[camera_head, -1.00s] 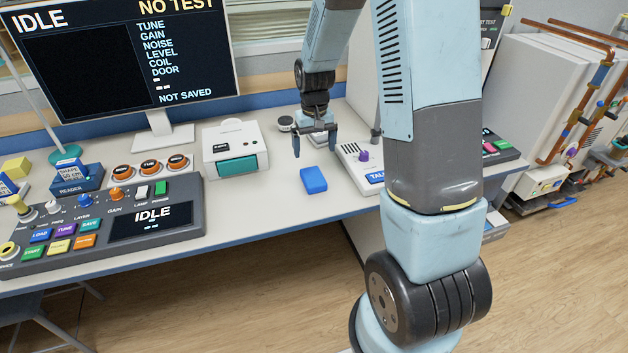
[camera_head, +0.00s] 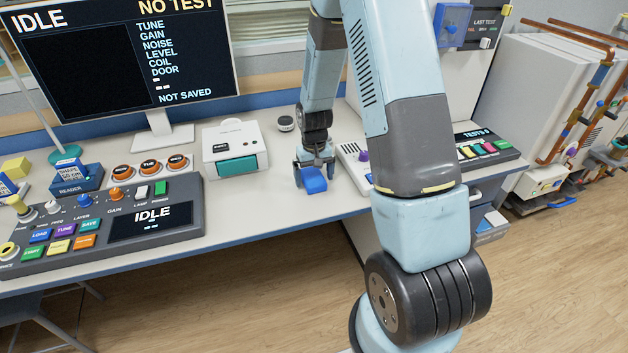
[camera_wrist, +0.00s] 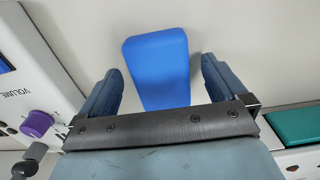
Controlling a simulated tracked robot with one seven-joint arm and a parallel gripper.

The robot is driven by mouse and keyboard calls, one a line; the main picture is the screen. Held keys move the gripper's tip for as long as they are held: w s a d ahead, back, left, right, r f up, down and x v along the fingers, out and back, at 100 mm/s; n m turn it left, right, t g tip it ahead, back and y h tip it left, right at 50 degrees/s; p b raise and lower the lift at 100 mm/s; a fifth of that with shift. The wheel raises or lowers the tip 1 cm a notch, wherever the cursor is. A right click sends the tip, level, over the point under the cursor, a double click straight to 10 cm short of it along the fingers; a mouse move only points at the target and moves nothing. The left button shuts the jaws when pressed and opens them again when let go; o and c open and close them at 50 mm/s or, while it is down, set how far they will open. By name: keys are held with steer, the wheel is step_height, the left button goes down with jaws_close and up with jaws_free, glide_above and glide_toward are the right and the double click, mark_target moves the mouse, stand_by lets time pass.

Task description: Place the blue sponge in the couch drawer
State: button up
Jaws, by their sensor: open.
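The blue sponge (camera_head: 314,181) lies on the desk, right of the white box with the teal front. My gripper (camera_head: 314,172) is lowered over the sponge, with its fingers open on either side of it. In the wrist view the sponge (camera_wrist: 157,66) reaches between the two fingers of my gripper (camera_wrist: 160,88), with a gap on both sides. A drawer unit (camera_head: 487,212) with a blue-grey front shows under the right end of the desk, partly hidden by my arm. I cannot tell whether it is the couch drawer.
A white box with a teal front (camera_head: 231,146) stands left of the gripper. A white console with a purple knob (camera_head: 362,156) stands close on its right. A dark control panel (camera_head: 130,222) fills the left front of the desk. Bare desk (camera_head: 262,195) lies between.

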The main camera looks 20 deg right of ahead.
mark_target(314, 178)
steer(key=shift+f, duration=0.2)
steer(key=shift+c, duration=0.2)
steer(key=c, duration=1.2)
steer(key=shift+r, duration=0.45)
step_height(314, 178, up, 2)
steer(key=shift+r, duration=0.25)
steer(key=s+r, duration=0.3)
steer(key=s, duration=0.1)
steer(key=s+r, duration=0.3)
steer(key=s, duration=0.2)
steer(key=s+r, duration=0.3)
steer(key=s, duration=0.2)
steer(key=shift+r, duration=0.3)
